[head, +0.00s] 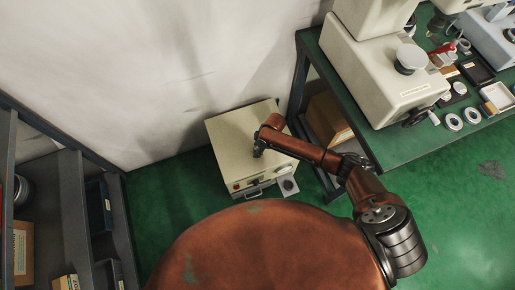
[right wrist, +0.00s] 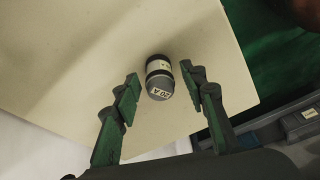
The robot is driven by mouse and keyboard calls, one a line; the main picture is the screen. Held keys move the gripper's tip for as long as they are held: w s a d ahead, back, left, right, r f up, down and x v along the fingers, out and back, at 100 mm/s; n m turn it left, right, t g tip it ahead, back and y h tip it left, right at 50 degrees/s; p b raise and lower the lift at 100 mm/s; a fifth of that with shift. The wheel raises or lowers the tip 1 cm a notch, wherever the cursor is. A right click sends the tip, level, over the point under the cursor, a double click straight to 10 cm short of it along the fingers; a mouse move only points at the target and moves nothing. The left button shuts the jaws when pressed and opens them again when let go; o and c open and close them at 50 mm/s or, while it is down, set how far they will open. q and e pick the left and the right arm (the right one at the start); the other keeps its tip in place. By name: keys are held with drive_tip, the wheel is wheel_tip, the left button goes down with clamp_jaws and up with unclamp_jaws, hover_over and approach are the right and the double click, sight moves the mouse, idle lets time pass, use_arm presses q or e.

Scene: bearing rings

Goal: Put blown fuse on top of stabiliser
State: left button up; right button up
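The stabiliser is a cream metal box (head: 228,135) on the green floor against the wall, with a front panel of controls. Its pale flat top (right wrist: 95,60) fills much of the right wrist view. The fuse (right wrist: 160,78) is a small dark cylinder with a white label and a grey end marked "20 A". It appears to rest on the stabiliser's top, between the fingers of my right gripper (right wrist: 161,77). The fingers are apart, with a gap on each side of the fuse. In the head view my right gripper (head: 258,152) is over the box top; the fuse is not clear there. My left gripper is out of view.
A green workbench (head: 365,145) with a cream machine (head: 385,75) and several rings (head: 453,122) stands at the right. A cardboard box (head: 328,122) sits beneath it. Dark shelves (head: 75,200) stand at the left. Green floor is open between shelves and stabiliser.

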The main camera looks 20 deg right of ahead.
use_arm(q)
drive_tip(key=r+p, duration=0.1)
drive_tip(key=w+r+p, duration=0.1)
drive_tip(key=p, duration=0.1)
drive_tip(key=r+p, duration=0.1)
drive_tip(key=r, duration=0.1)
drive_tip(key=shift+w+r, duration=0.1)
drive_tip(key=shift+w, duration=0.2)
use_arm(e)
drive_tip(key=v, duration=1.2)
drive_tip(key=shift+r, duration=0.2)
